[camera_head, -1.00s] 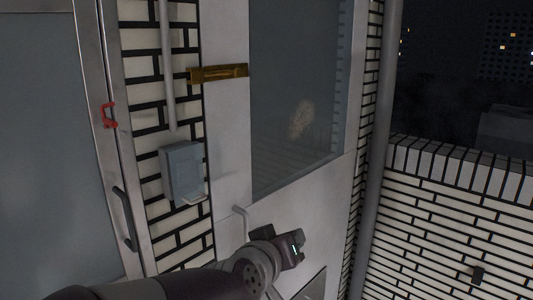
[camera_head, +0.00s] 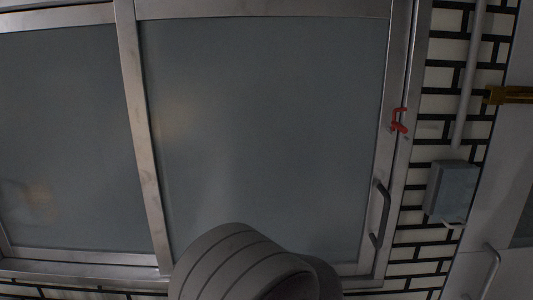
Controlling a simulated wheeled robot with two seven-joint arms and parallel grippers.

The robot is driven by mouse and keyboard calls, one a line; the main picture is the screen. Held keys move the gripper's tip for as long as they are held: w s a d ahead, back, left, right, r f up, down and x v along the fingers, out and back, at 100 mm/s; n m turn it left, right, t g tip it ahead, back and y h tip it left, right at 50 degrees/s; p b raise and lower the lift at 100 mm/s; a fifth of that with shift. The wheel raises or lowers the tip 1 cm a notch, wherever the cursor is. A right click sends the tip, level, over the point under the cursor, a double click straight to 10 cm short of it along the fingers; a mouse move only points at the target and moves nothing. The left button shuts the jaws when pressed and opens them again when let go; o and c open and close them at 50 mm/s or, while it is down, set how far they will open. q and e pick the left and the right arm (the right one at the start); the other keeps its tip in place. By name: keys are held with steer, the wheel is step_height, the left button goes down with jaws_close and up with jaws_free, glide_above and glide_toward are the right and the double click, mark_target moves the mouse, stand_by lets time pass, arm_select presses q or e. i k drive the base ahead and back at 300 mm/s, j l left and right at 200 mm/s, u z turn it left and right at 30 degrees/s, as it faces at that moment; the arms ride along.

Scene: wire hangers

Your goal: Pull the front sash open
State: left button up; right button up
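The sliding window fills most of the view. Its front sash (camera_head: 260,130) is a large frosted pane in a metal frame, on the right half. A dark bar handle (camera_head: 379,213) stands on the sash's right stile, low down. A red latch (camera_head: 399,120) sits higher on the right edge of the frame. The sash's right edge lies against the right jamb. A grey striped arm link of mine rises from the bottom middle, in front of the sash's lower edge. Neither gripper shows.
Another frosted pane (camera_head: 60,140) is at the left. Right of the frame is a brick wall with a grey box (camera_head: 452,191) and a vertical pipe (camera_head: 469,75). A white door (camera_head: 510,180) with a brass plate (camera_head: 510,95) and a lever handle (camera_head: 491,265) is at the far right.

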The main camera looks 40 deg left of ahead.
mark_target(129, 14)
steer(key=k+j+u, duration=0.15)
steer(key=u, duration=1.3)
